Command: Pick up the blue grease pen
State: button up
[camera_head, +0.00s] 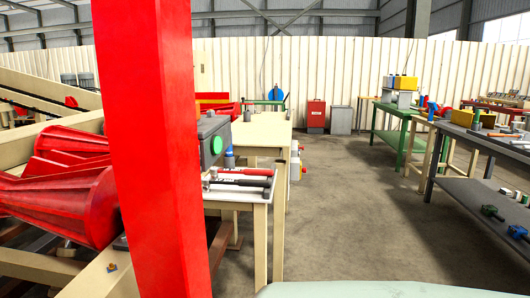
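I cannot make out a blue grease pen for certain in the head view. Small blue items show on the right workbench, such as a blue upright piece (432,111), but they are too small to name. A small blue and orange piece (111,267) lies on a cream beam at the lower left; I cannot tell what it is. My gripper is not in view.
A red post (155,150) stands close in front and hides much of the left. Long-handled tools (240,178) lie on a white-topped table (252,193). Red rollers (60,200) are at left. A grey workbench (490,140) stands right. The floor (350,215) between is clear.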

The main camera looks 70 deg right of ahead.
aim_at(230, 151)
jog(key=z, duration=1.95)
jog(key=i+l, duration=0.15)
jog(key=l, duration=0.15)
jog(key=i+l+u, duration=0.1)
jog(key=l, duration=0.2)
jog(key=i+l, duration=0.2)
jog(key=l, duration=0.15)
jog(key=i+l+u, duration=0.15)
jog(key=l, duration=0.25)
jog(key=i+l+u, duration=0.15)
jog(key=i+l, duration=0.2)
jog(key=i+l+u, duration=0.1)
jog(key=l, duration=0.4)
jog(key=i+l+u, duration=0.15)
jog(key=i+l, duration=0.15)
jog(key=l, duration=0.15)
jog(key=i+l+u, duration=0.15)
jog(key=l, duration=0.3)
jog(key=i+l+u, duration=0.15)
jog(key=l, duration=0.35)
jog(key=i+l+u, duration=0.15)
jog(key=l, duration=0.35)
jog(key=l+u, duration=0.1)
jog(key=l, duration=0.4)
